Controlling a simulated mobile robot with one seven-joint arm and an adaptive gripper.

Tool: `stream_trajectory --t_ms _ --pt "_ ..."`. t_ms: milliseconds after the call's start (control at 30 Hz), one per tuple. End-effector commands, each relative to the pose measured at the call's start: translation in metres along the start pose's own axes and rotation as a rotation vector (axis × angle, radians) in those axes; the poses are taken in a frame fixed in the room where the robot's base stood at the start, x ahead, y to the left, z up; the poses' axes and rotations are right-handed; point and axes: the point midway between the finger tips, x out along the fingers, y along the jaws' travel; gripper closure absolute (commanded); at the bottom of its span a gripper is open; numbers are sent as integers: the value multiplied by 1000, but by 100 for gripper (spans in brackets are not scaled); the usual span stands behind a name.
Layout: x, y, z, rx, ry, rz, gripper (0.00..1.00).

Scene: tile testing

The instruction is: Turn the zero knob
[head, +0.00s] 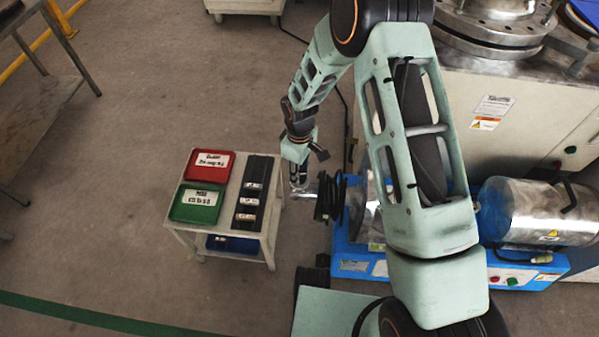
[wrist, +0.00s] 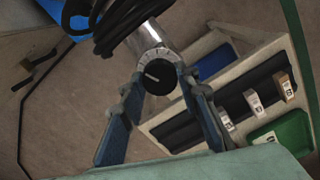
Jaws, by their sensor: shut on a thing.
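The zero knob (wrist: 157,78) is a black round dial with a white pointer line. It sits on the end of a silver cylinder (wrist: 151,34) with a graduated scale around the dial. My gripper (wrist: 158,84) has its two blue-grey fingers on either side of the knob, shut on it at the fingertips. In the head view my gripper (head: 299,187) points down at the end of the silver cylinder, beside the blue-based machine (head: 353,266). The knob itself is too small and covered to make out there.
A small white cart (head: 271,252) stands left of my gripper, with a red bin (head: 209,154), a green bin (head: 186,212) and a black rack (head: 269,170) on it. Black coiled cable (head: 329,197) hangs close to the right of the gripper. Open floor lies left of the cart.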

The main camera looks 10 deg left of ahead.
Motion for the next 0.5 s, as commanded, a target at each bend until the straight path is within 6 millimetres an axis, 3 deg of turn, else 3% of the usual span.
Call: stream_trajectory --t_ms 500 --pt "0 0 1 51 -1 0 95"
